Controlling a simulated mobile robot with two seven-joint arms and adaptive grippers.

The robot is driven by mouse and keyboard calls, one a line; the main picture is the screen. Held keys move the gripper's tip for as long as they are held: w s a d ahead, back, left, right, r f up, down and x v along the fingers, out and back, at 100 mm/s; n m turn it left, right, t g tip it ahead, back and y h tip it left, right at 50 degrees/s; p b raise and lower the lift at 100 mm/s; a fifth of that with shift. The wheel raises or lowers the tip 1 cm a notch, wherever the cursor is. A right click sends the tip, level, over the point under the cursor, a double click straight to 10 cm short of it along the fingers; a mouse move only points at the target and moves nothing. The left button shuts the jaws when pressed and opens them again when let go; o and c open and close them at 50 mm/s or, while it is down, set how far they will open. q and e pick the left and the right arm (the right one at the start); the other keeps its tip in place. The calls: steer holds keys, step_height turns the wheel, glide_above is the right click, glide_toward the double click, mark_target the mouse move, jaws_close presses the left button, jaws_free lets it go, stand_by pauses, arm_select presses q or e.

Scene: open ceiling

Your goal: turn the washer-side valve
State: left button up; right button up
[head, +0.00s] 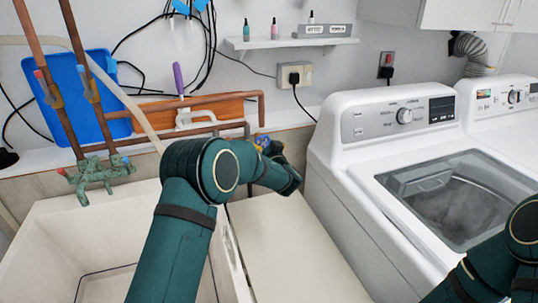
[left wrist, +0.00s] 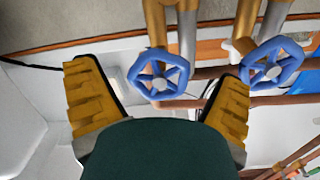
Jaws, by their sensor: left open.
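Two blue handwheel valves show in the left wrist view, which looks turned over, with the white washer-like surface on its left. The left wheel (left wrist: 158,75), on the side of that surface, sits between the two yellow fingers of my left gripper (left wrist: 157,76). The fingers are spread, one on each side, with visible gaps to the wheel. The other wheel (left wrist: 272,66) is to the right, beyond the right finger. In the head view my left gripper (head: 266,144) reaches to the wall beside the washer (head: 335,140); my wrist mostly hides its fingers and the valves.
Copper pipes (head: 228,97) run along the wall over a wooden board. A shelf (head: 290,42) with small bottles is above. A sink (head: 45,235) is at left, a pale cabinet top (head: 290,255) below the arm. My right arm shows at lower right.

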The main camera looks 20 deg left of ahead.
arm_select(q)
steer(key=v, duration=1.1)
steer(key=shift+s+d+f, duration=0.1)
